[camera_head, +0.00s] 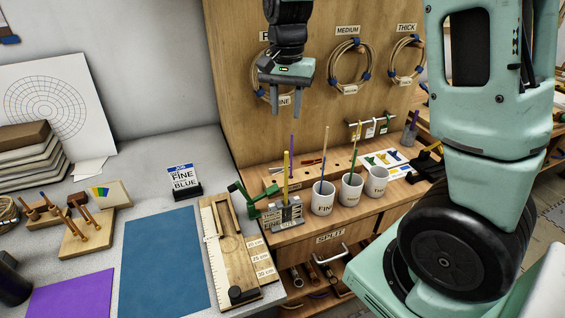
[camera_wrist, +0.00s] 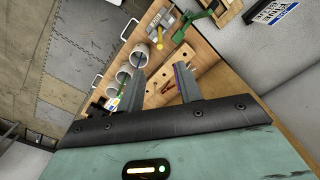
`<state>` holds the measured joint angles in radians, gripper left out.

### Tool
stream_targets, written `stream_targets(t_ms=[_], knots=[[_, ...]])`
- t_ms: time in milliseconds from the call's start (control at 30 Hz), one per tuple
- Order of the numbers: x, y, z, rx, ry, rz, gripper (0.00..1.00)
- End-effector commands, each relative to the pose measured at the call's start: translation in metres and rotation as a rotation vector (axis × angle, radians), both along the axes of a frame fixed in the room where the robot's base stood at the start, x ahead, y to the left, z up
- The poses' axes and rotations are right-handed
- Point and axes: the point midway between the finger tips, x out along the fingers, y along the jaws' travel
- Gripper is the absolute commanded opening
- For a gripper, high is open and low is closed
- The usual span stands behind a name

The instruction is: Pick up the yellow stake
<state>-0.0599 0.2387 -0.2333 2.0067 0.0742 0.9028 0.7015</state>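A yellow stake (camera_head: 286,176) stands upright in a small grey block (camera_head: 288,214) at the left end of the wooden shelf. In the wrist view the yellow stake (camera_wrist: 183,30) shows near the top, seen nearly end-on.
A green clamp (camera_head: 257,198) sits close left of the block. White mugs (camera_head: 322,199) with sticks stand to the right. A purple stick (camera_head: 292,155) rises just behind the stake. Cane coils (camera_head: 349,68) hang on the board. The blue mat (camera_head: 163,262) is clear.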

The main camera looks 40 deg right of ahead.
Motion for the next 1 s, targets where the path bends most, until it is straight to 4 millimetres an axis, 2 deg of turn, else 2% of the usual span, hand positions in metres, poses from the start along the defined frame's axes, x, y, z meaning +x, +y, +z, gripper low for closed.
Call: stream_targets(t_ms=[67,167,633,800,1000], knots=[[0.001,-0.005,0.006,-0.002,0.003,-0.016,0.35],[0.001,-0.006,-0.002,-0.003,0.006,-0.023,0.35],[0.0,-0.006,-0.095,-0.003,0.008,-0.022,0.35],[0.001,-0.005,-0.112,-0.003,0.004,-0.021,0.35],[0.0,-0.005,-0.122,-0.004,0.005,-0.021,0.35]])
